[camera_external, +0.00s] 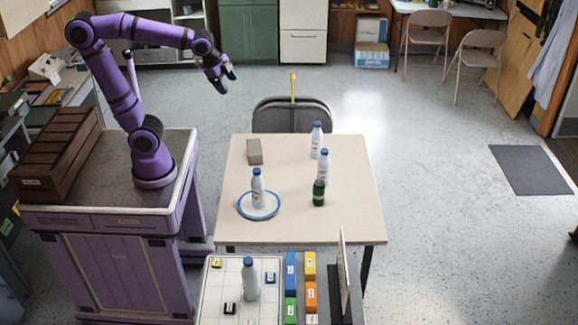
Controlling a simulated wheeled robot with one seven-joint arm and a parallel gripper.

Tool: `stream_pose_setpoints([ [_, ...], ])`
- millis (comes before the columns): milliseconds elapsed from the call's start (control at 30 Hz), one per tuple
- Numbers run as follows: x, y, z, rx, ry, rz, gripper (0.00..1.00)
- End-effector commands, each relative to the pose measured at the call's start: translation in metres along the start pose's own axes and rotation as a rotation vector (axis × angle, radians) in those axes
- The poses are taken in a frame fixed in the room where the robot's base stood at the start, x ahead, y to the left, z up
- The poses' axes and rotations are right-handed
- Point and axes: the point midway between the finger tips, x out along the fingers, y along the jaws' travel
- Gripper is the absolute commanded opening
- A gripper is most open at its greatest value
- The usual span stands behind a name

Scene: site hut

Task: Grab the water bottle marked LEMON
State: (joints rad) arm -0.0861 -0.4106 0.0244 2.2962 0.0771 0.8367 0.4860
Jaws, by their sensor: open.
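Several white bottles with blue caps are in view, and their markings are too small to read, so I cannot tell which says LEMON. One bottle (258,190) stands inside a blue ring (241,211) on the cream table (290,230). Two more, a back bottle (316,144) and a nearer bottle (323,170), stand right of the table's middle. Another bottle (250,282) stands on a white gridded board (215,305) in front of the table. My gripper (228,82) is open and empty, in the air up and left of the table, apart from every bottle.
A small green bottle (319,194) stands just in front of the nearer bottle and partly overlaps it. A grey-brown block (254,152) lies at the table's back left. A dark chair (293,115) is behind the table. Coloured boxes (291,275) and an upright panel (345,275) stand beside the board.

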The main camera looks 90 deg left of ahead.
Motion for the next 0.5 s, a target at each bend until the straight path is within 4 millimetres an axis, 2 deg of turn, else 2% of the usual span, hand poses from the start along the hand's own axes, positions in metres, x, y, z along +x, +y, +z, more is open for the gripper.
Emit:
stream_pose_setpoints([
  [200,0.039,-0.055,-0.043,0.223,-0.054,-0.021,0.7],
  [367,0.075,-0.096,-0.068,0.395,-0.094,-0.03,0.7],
  [500,0.111,-0.132,-0.085,0.545,-0.131,-0.031,0.7],
])
